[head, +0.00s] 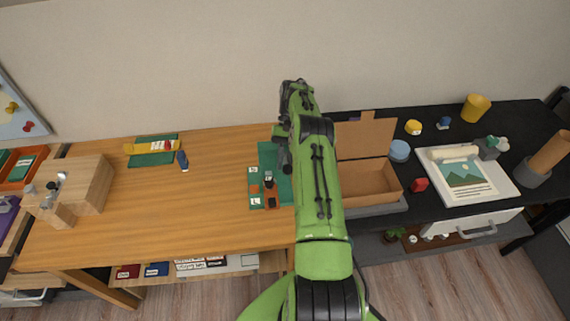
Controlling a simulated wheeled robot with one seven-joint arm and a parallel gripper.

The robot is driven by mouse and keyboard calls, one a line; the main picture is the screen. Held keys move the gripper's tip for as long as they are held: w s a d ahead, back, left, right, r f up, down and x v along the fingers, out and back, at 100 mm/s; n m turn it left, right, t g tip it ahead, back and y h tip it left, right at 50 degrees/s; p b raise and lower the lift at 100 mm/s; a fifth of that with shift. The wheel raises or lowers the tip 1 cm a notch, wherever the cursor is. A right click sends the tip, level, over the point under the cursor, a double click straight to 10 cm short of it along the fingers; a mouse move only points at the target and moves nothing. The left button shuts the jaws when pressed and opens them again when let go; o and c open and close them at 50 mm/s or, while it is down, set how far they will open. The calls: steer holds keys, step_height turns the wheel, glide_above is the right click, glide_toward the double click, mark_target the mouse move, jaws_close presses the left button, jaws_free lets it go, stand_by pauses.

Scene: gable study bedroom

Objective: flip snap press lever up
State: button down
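A small dark device with orange-brown parts (270,186) stands on a green mat (266,153) at the right end of the wooden desk. It may be the snap press, but it is too small for me to make out its lever or the lever's position. My gripper (286,163) is above the mat, just up and right of the device, and looks apart from it. My green arm covers the mat's right part. The fingers are dark and tiny, so I cannot tell whether they are open or shut.
An open cardboard box (368,182) stands right of my arm on the black table (425,207). A wooden block (88,183) and a yellow item (152,146) are at left. The wooden desk's middle (205,205) is clear.

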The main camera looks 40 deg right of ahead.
steer(key=shift+r, duration=0.1)
stand_by(0.5)
steer(key=c, duration=1.1)
jaws_free()
